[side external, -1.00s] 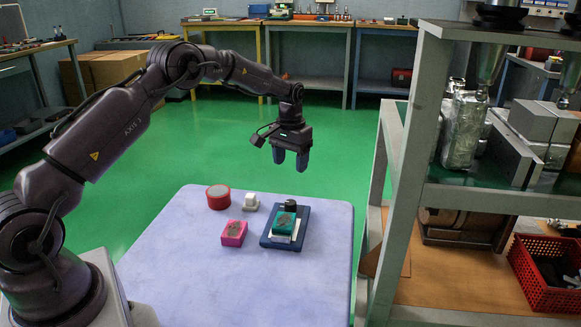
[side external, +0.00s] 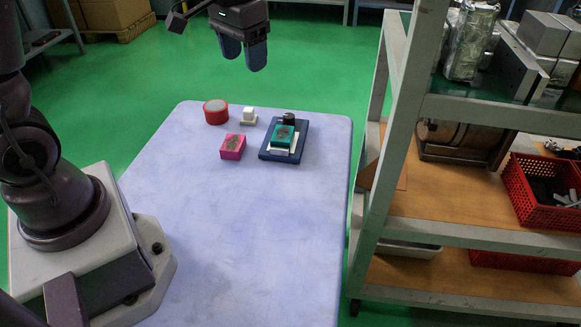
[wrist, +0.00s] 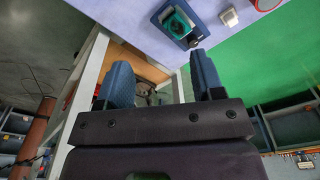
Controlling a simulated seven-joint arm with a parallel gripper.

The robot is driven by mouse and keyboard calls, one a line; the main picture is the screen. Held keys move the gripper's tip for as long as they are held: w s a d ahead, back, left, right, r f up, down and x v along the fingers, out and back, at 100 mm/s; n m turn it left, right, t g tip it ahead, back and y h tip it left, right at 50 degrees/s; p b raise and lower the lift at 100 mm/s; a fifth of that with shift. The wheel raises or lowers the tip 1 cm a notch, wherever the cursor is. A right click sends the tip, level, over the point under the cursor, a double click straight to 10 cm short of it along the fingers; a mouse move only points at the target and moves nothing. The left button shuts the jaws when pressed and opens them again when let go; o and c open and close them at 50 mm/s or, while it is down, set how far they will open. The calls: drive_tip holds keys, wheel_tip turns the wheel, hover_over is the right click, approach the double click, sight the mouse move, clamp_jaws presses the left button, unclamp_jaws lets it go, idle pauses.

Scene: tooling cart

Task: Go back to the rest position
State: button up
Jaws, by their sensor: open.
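My gripper (side external: 243,58) hangs in the air above and beyond the far edge of the pale table (side external: 235,230), at the top of the side view. Its two blue fingers point down, and nothing shows between them. In the wrist view my gripper (wrist: 163,75) has its blue fingers wide apart and empty. On the table lie a pink block (side external: 233,146) and a dark blue tray (side external: 268,153) bearing a teal block (side external: 284,136). My gripper is clear of all of them. Much of my arm is outside the side view.
Behind the blocks are a red-sided round item (side external: 216,112) and a small white item (side external: 248,115). A metal shelf rack (side external: 385,170) stands right of the table, with a red basket (side external: 540,195). The near half of the table is bare.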

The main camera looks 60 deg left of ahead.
drive_tip(key=s+d+r+m+t, duration=0.1)
drive_tip(key=s+d+r+t, duration=0.1)
drive_tip(key=s, duration=0.5)
drive_tip(key=s+d+r+m+t, duration=0.1)
drive_tip(key=s+d+r, duration=0.3)
drive_tip(key=s, duration=0.4)
drive_tip(key=shift+d+r+t, duration=0.4)
drive_tip(key=shift+r+t, duration=0.05)
drive_tip(key=shift+t, duration=0.35)
drive_tip(key=shift+s, duration=0.1)
drive_tip(key=shift+c, duration=0.2)
